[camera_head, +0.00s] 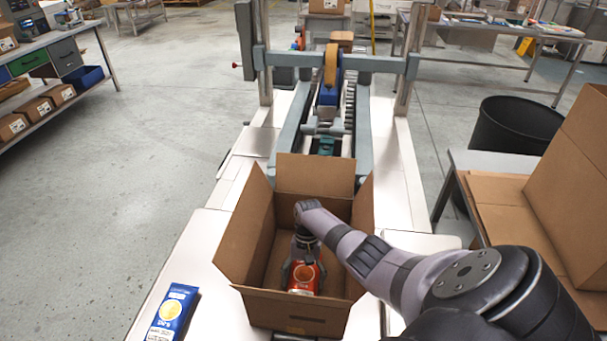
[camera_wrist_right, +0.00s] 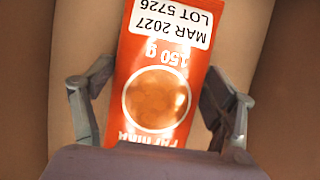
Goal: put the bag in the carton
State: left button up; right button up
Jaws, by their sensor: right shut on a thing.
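The open carton (camera_head: 236,229) stands in the middle front of the head view with its flaps up. My right arm reaches into it. My right gripper (camera_head: 303,266) is inside the carton, shut on an orange-red bag (camera_head: 302,283). In the right wrist view the bag (camera_wrist_right: 157,95) lies between the two fingers of the gripper (camera_wrist_right: 160,110), with a white date label. Cardboard surrounds it. I cannot tell whether the bag touches the carton floor. A blue bag (camera_head: 173,312) with a yellow disc lies on the white surface left of the carton. My left gripper is not in view.
A taping machine (camera_head: 331,75) with side rails stands behind the carton. A large open cardboard box (camera_head: 566,190) is on a table at the right, near a black bin (camera_head: 519,124). A shelf bench (camera_head: 48,42) with small boxes stands far left. The floor at left is clear.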

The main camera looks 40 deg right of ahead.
jog(key=o, duration=1.4)
jog(key=shift+f, duration=0.1)
jog(key=p+v, duration=0.1)
jog(key=v, duration=1.1)
